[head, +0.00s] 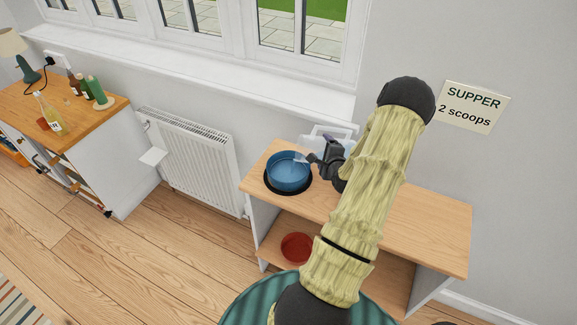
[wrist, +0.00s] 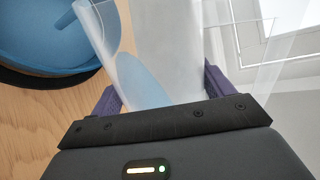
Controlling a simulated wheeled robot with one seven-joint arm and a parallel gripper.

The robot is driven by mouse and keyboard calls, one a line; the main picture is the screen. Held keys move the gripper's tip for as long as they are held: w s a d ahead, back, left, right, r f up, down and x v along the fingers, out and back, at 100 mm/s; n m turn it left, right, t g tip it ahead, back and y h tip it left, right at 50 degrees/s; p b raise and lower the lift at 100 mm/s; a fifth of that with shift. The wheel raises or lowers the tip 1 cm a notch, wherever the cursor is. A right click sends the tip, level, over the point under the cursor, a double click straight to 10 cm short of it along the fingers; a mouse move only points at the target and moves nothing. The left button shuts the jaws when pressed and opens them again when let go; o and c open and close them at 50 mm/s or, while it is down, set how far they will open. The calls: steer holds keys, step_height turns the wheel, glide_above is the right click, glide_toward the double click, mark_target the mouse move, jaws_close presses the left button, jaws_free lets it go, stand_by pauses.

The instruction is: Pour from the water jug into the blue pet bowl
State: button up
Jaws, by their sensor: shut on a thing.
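The blue pet bowl (head: 288,172) stands on a round black mat (head: 272,187) at the left end of the wooden table. In the wrist view, part of the bowl (wrist: 50,35) fills the upper left corner. My gripper (head: 318,162) is at the bowl's right rim. In the wrist view, my gripper (wrist: 160,97) has its purple fingers on both sides of the clear water jug (wrist: 165,45) and is shut on it. A pale blue patch shows in the jug; I cannot tell if it is water.
The right part of the table (head: 430,222) is bare. A red bowl (head: 297,247) sits on the lower shelf. A radiator (head: 187,155) and a sideboard with bottles (head: 98,92) are to the left.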

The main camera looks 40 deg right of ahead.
steer(key=shift+w+a, duration=0.2)
steer(key=shift+a, duration=0.05)
stand_by(1.5)
steer(key=shift+s+d+r+m+t+p, duration=0.3)
steer(key=shift+s+d+r+m+p, duration=0.3)
steer(key=shift+d+r+p, duration=0.45)
steer(key=shift+a+r+m+y+p, duration=0.2)
steer(key=shift+r+m+y+p, duration=0.15)
steer(key=shift+p, duration=0.3)
steer(key=shift+a+t, duration=0.1)
steer(key=shift+t, duration=0.2)
steer(key=shift+w+f+y, duration=0.1)
steer(key=shift+f+y, duration=0.1)
steer(key=shift+y, duration=0.05)
steer(key=shift+r, duration=0.15)
